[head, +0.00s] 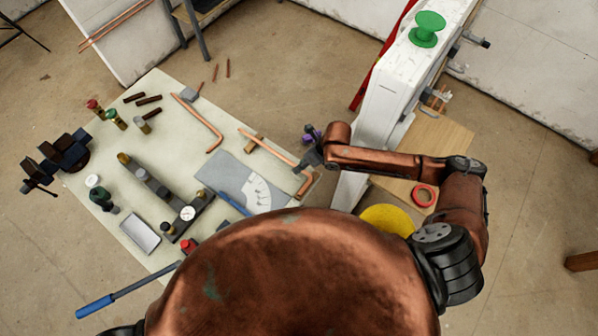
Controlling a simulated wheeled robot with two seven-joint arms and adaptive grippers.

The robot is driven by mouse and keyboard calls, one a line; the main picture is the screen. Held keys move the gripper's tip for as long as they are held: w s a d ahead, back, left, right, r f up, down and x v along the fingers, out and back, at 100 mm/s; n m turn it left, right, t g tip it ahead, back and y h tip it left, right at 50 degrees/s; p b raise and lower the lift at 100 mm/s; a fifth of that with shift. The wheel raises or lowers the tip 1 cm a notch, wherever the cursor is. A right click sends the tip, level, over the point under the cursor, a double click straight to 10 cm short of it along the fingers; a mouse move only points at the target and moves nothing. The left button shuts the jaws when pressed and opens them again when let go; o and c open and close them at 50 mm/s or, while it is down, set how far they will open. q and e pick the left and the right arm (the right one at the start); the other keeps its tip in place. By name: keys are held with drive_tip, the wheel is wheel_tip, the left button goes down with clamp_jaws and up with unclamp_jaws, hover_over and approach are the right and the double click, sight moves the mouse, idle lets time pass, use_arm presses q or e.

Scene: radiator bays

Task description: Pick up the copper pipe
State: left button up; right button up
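A copper pipe (265,145) lies at the table's right side, resting near a small wooden block. It runs toward my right gripper (308,160), and a bent copper end (304,184) shows just below the gripper. My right gripper is over or beside the pipe's right end; whether it touches the pipe cannot be told. Its fingers are small and partly hidden, so open or shut is unclear. A second, L-shaped copper pipe (203,125) lies further left on the table. My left gripper is not in view.
The pale table (150,95) carries a dark vise (62,152), a gauge manifold (165,192), a grey tray (140,233) and a protractor sheet (240,180). A white radiator panel (385,95) stands close to my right arm. A purple item (310,133) sits beside the gripper.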

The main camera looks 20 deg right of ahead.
clamp_jaws()
drive_tip(key=shift+r, duration=0.15)
idle(0.4)
